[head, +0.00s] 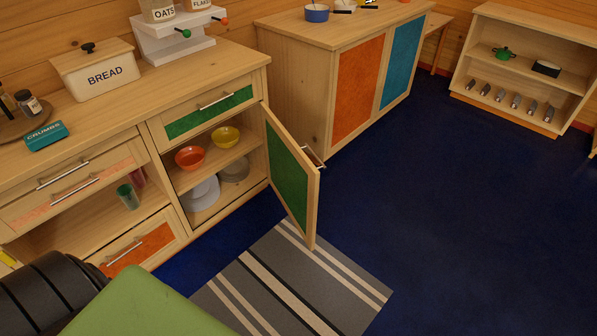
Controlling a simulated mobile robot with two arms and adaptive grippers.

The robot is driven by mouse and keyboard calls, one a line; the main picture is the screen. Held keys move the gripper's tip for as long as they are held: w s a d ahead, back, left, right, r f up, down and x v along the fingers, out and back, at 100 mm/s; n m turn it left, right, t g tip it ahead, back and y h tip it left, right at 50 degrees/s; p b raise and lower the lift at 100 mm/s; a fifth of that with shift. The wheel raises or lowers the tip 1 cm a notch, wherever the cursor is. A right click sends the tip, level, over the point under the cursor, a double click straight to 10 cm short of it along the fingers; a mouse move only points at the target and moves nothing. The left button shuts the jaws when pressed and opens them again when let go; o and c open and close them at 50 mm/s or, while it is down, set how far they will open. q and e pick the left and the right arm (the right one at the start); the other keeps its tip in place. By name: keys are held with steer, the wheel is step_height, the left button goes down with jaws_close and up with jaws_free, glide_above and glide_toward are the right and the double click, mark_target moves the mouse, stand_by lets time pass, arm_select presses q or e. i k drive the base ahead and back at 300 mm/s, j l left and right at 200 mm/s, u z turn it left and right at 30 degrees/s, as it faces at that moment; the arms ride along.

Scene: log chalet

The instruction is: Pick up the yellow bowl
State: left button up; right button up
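The yellow bowl (226,137) sits upright on the upper shelf inside the cabinet (215,163) whose green door (291,174) stands open. It is next to an orange-red bowl (190,157), which is on its left on the same shelf. Below them, the lower shelf holds white dishes (201,193) and a grey dish (234,168). The open door stands to the right of the bowls and does not cover them. Neither of my grippers shows in the head view.
A bread box (96,71), a teal crumbs box (46,136) and a cereal dispenser (172,38) stand on the counter. An orange-front drawer (140,246) lies left of the cabinet. A striped rug (290,280) lies in front. The blue floor (440,210) to the right is clear.

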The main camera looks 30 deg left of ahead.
mark_target(225, 137)
steer(key=i+u, duration=0.1)
steer(key=u, duration=0.3)
steer(key=l+u, duration=0.1)
steer(key=u, duration=0.3)
steer(key=i+l+u, duration=0.1)
steer(key=u, duration=0.3)
steer(key=l+u, duration=0.15)
steer(key=u, duration=0.25)
steer(key=i+l+u, duration=0.25)
steer(key=l+u, duration=0.2)
steer(key=l, duration=0.9)
steer(key=l+u, duration=0.5)
steer(key=l, duration=1.5)
